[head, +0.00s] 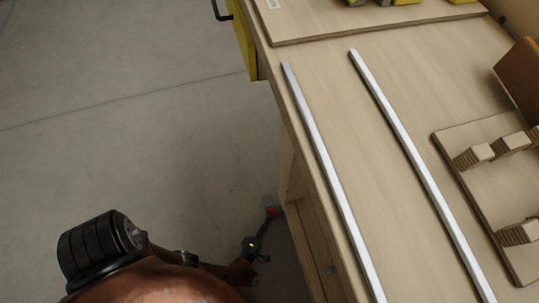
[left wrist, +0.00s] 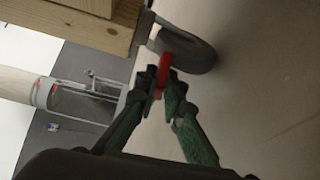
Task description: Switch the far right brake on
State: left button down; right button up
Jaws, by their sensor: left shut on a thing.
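The red brake (left wrist: 165,64) shows in the left wrist view on a grey caster wheel (left wrist: 200,52) under the corner of the wooden bench. My left gripper (left wrist: 161,84) has its green fingers closed around the red brake. In the head view the left gripper (head: 262,228) is low beside the bench leg, with a red part (head: 270,207) at its tip. The wheel is hidden in the head view. I cannot tell whether the brake is on or off. My right gripper is not in view.
The wooden bench (head: 325,105) fills the right of the head view, with two metal rails and a board with wooden blocks (head: 480,155) on it. A yellow drawer front (head: 244,45) with a black handle is at its far end. Grey floor (head: 120,130) to the left is clear.

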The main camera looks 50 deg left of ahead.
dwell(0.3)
pick_arm(q)
jog(key=c, duration=2.3)
grip_release()
jog(key=shift+s, duration=0.1)
